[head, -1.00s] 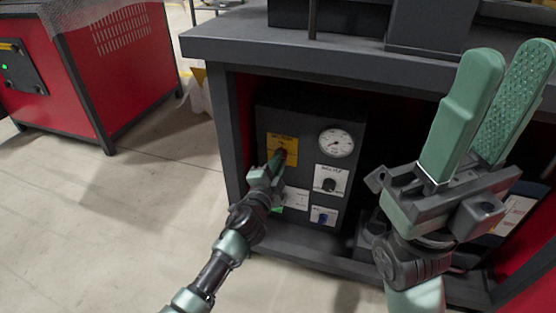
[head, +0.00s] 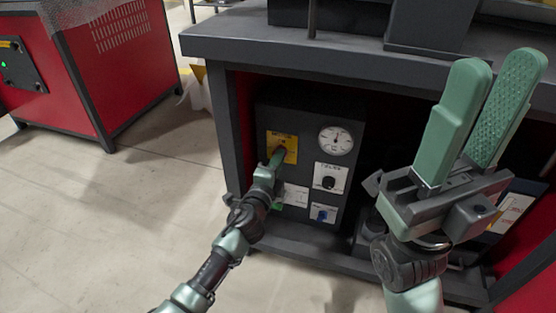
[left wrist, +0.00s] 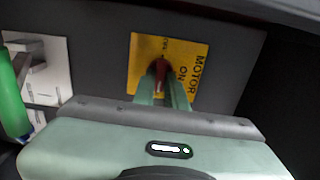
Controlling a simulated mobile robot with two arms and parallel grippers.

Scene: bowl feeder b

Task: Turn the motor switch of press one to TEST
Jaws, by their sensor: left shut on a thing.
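The control panel (head: 262,172) of the press sits in the recess under the dark bench top. Its yellow plate (head: 291,143) is at the upper left of the panel. In the left wrist view the yellow plate (left wrist: 196,58) reads "MOTOR" and "ON", and a red switch knob (left wrist: 157,72) stands on it. My left gripper (head: 278,158) is shut on this knob, which its fingers mostly hide in the head view. The exact angle of the knob is hard to tell. My right gripper (head: 480,115) is raised at the right, its two green fingers spread apart, empty.
A round gauge (head: 336,141), a black knob on a white plate (head: 331,178) and a blue knob on a white plate (head: 323,213) sit on the same panel. The bench top (head: 330,60) overhangs it.

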